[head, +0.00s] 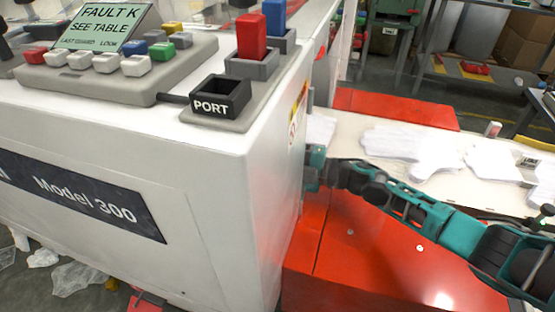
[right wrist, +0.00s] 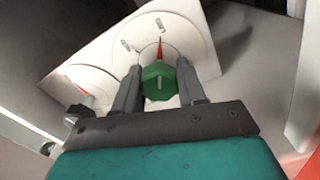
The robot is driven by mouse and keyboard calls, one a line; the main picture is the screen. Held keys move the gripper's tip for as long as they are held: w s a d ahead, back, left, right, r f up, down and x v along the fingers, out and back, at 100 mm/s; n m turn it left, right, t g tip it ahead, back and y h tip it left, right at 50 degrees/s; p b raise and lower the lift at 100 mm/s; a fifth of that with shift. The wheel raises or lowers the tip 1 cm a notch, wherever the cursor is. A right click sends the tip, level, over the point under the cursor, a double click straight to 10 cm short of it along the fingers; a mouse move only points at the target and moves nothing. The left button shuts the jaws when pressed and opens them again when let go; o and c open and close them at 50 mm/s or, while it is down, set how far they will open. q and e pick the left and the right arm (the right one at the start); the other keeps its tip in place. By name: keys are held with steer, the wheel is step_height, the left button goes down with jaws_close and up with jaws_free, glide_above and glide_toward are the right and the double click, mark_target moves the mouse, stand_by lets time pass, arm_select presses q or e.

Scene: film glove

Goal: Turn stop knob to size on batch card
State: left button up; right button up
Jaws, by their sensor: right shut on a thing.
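A green faceted knob (right wrist: 158,84) stands out from a white dial plate (right wrist: 203,62) in the right wrist view. A red pointer (right wrist: 160,50) shows above it, aimed roughly up in the picture toward small printed marks I cannot read. My right gripper (right wrist: 160,76) has a finger on each side of the knob and is shut on it. In the head view my right arm (head: 400,202) reaches to the machine's right side, where its fingers and the knob are hidden. I cannot make out a batch card for certain. My left gripper is not in view.
A second dial with a red pointer (right wrist: 84,97) is left of the knob. The white machine (head: 215,175) carries a keypad and a "FAULT K, SEE TABLE" display (head: 103,27). White gloves (head: 410,145) lie on the belt at right. A red base (head: 370,255) is below my arm.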

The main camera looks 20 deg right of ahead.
steer(key=o, duration=1)
steer(key=shift+o, duration=0.2)
steer(key=v, duration=1.1)
steer(key=shift+s+d, duration=0.25)
steer(key=shift+s, duration=0.05)
steer(key=shift+s+d, duration=0.3)
steer(key=shift+d, duration=0.2)
